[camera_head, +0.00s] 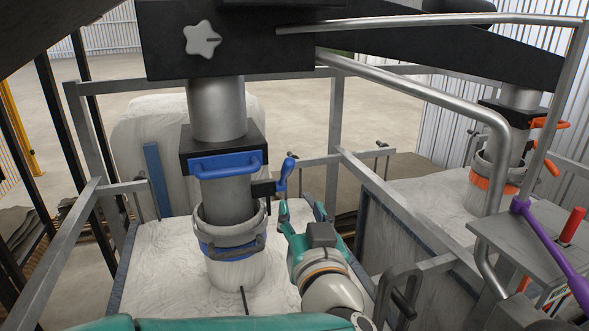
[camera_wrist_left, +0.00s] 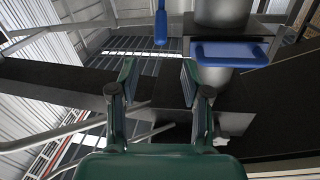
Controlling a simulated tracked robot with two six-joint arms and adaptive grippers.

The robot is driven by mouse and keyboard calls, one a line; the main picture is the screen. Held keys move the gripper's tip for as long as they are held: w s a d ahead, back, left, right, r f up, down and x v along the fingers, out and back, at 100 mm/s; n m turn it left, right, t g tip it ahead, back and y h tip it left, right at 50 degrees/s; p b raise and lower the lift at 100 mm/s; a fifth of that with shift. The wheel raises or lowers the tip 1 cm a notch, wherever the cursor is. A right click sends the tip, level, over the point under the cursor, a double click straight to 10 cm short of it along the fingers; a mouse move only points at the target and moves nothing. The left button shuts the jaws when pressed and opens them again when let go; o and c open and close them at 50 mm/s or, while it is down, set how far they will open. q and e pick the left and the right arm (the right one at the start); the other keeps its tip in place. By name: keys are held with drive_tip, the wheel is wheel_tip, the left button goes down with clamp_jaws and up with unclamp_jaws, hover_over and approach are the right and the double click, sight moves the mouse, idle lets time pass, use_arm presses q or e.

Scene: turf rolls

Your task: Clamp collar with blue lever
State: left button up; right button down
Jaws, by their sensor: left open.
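The clamp collar (camera_head: 230,241) is a grey ring with a blue band, around the lower part of a grey vertical pipe. The blue lever (camera_head: 284,175) stands upright from a dark block at the pipe's right side; its blue end (camera_wrist_left: 160,27) also shows in the left wrist view. My left gripper (camera_head: 301,212) is open and empty, below and slightly right of the lever. In the left wrist view the gripper (camera_wrist_left: 158,78) has its green fingers apart, with the lever beyond the tips, roughly in line with the gap. My right gripper is not in view.
A blue handle (camera_head: 225,163) is fixed on the pipe's front; it also shows in the left wrist view (camera_wrist_left: 232,53). A white bulk bag (camera_head: 175,285) lies beneath the collar. Grey frame rails (camera_head: 400,85) stand to the right, near a second pipe with an orange band (camera_head: 492,182).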

sight(289, 172)
use_arm(q)
drive_tip(key=p+x, duration=0.1)
drive_tip(key=x, duration=1.6)
drive_tip(key=shift+p, duration=0.35)
drive_tip(key=shift+c, duration=0.2)
